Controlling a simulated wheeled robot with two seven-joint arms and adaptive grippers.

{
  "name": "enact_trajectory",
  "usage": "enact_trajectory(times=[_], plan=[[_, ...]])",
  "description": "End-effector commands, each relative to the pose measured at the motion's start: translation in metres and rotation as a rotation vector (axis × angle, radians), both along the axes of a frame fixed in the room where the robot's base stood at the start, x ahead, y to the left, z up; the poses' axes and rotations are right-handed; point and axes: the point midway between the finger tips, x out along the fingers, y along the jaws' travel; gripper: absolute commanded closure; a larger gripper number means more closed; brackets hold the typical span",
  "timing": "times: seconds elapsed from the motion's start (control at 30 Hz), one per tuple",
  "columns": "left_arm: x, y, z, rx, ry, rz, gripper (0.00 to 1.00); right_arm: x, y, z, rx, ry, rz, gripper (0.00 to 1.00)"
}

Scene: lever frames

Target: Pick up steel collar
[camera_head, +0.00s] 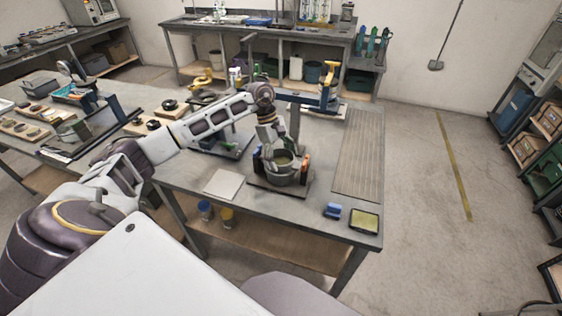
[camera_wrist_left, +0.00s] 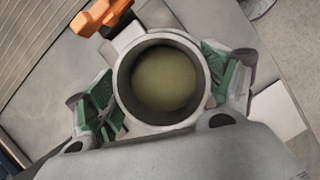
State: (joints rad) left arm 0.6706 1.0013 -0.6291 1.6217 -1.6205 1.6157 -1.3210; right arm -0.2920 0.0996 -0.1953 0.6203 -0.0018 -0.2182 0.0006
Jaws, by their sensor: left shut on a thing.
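The steel collar (camera_head: 284,178) is a grey, thick-walled ring with an olive-coloured inside, near the front middle of the workbench. It also shows from above in the left wrist view (camera_wrist_left: 122,85). My left gripper (camera_head: 271,160) reaches down over it from the left. In the left wrist view, my left gripper's green-padded fingers (camera_wrist_left: 165,92) sit on opposite sides of the collar, shut on it. The collar looks upright over a dark base plate (camera_head: 259,184); I cannot tell whether it touches the plate. My right gripper is not in view.
An orange part (camera_head: 305,163) stands close beside the collar. A pale square plate (camera_head: 223,184) lies to its left. A blue block (camera_head: 332,210) and a yellow-topped tray (camera_head: 364,221) lie at the front right corner. A ribbed grey mat (camera_head: 360,150) to the right is clear.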

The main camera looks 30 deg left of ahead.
Motion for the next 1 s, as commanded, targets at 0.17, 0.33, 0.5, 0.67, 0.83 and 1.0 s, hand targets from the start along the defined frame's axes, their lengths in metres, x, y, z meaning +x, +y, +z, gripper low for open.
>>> enact_trajectory(times=[0.17,0.33,0.5,0.67,0.83,1.0], plan=[[0.001,0.000,0.001,0.000,-0.003,0.000,0.63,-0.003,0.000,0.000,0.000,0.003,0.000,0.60],[0.001,0.000,0.001,0.000,-0.003,0.000,0.63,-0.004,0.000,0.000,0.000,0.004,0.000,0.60],[0.001,0.000,0.005,-0.001,-0.004,0.001,0.63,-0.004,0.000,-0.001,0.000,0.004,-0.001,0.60],[0.001,0.000,0.016,-0.001,-0.006,0.001,0.63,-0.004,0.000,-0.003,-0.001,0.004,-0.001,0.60],[0.002,0.000,0.036,-0.001,-0.006,0.000,0.63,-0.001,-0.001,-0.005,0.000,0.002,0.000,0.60],[0.001,0.000,0.059,-0.001,-0.007,0.000,0.63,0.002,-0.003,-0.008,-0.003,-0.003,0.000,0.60]])
